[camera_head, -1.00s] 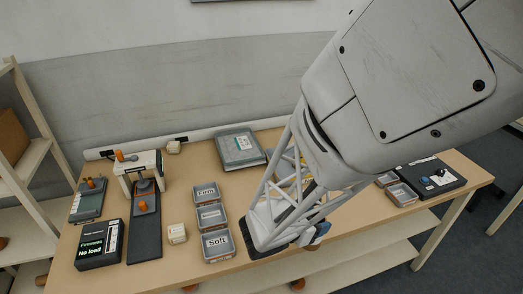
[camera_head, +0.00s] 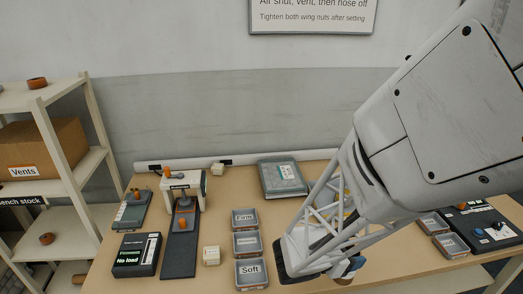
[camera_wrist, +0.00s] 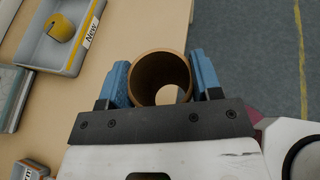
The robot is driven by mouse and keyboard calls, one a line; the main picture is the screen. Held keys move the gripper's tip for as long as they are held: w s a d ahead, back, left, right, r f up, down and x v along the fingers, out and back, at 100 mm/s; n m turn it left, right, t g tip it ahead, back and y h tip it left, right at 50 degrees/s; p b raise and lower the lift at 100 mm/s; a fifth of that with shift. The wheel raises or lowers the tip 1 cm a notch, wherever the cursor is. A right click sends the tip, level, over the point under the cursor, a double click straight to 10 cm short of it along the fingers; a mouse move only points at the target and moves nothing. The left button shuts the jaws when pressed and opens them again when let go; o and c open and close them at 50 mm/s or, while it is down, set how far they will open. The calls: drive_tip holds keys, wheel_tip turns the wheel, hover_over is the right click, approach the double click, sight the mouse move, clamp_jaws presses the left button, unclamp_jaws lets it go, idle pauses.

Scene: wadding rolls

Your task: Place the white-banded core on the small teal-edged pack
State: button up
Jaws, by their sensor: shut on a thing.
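My gripper (camera_wrist: 160,80) is shut on a brown hollow core (camera_wrist: 152,68), with one blue finger on each side of it in the wrist view. I look into its open end, and no white band shows there. In the head view my gripper (camera_head: 345,268) hangs over the front right part of the table, and the core is mostly hidden behind my wrist. A grey pack (camera_head: 268,178) with a pale teal-marked label lies at the table's back. I cannot tell whether it is the small teal-edged pack.
Trays labelled Firm (camera_head: 244,229) and Soft (camera_head: 251,283) stand left of my gripper. Further left are a press stand (camera_head: 181,182), a black display box (camera_head: 126,269) and a cream block (camera_head: 211,255). The wrist view shows a yellow roll (camera_wrist: 62,26) in a tray marked New (camera_wrist: 75,62).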

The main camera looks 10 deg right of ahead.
drive_tip(key=w+a+r, duration=0.1)
drive_tip(key=w+a, duration=0.1)
drive_tip(key=w, duration=0.9)
drive_tip(key=w+a+r+n+t, duration=0.1)
drive_tip(key=w+a, duration=0.2)
drive_tip(key=w, duration=0.8)
drive_tip(key=w+a+r, duration=0.2)
drive_tip(key=w, duration=0.9)
drive_tip(key=shift+w+a+t, duration=0.3)
drive_tip(key=shift+w+a, duration=0.05)
drive_tip(key=shift+w, duration=0.05)
drive_tip(key=shift+w, duration=0.1)
drive_tip(key=w+f, duration=0.1)
drive_tip(key=w, duration=1.4)
drive_tip(key=shift+w+d+f, duration=0.2)
drive_tip(key=shift+w+d, duration=0.15)
drive_tip(key=shift+d, duration=0.05)
drive_tip(key=shift+f+y, duration=0.3)
drive_tip(key=shift+f, duration=1.45)
drive_tip(key=shift+f, duration=0.1)
